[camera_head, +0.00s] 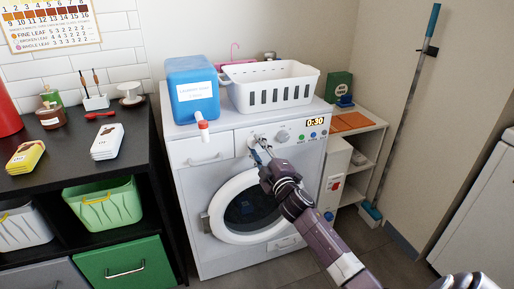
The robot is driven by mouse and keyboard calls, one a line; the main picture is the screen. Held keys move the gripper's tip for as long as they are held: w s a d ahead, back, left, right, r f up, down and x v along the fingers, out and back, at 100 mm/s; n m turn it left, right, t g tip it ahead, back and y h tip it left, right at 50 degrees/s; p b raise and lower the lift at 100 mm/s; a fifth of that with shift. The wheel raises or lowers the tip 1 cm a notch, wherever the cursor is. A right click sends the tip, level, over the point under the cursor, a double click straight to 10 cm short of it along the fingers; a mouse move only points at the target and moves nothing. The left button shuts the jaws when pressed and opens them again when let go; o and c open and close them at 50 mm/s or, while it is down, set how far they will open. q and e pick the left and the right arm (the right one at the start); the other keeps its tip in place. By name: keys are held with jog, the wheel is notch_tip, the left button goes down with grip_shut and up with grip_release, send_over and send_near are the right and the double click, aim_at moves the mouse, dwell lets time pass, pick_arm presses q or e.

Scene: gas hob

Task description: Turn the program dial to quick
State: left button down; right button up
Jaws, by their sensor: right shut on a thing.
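The white washing machine (190,235) stands in the middle, its round door (212,222) shut. Its front panel has a round knob (284,136) and, left of it, a dial (262,139) partly hidden by my gripper. My right gripper (258,149) reaches in from the lower right and is shut on this left dial; its fingers cover much of it, so its pointer and setting cannot be read. My left gripper is not in view.
A blue soap jug (192,90) with a red cap overhangs the machine's front top edge, near the panel. A white basket (270,85) stands beside it. A black shelf unit (72,140) is at left, a white shelf (362,140) at right.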

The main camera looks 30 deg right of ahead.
jog(key=shift+f, duration=0.1)
jog(key=o, duration=1)
jog(key=shift+o, duration=0.8)
jog(key=v, duration=1.2)
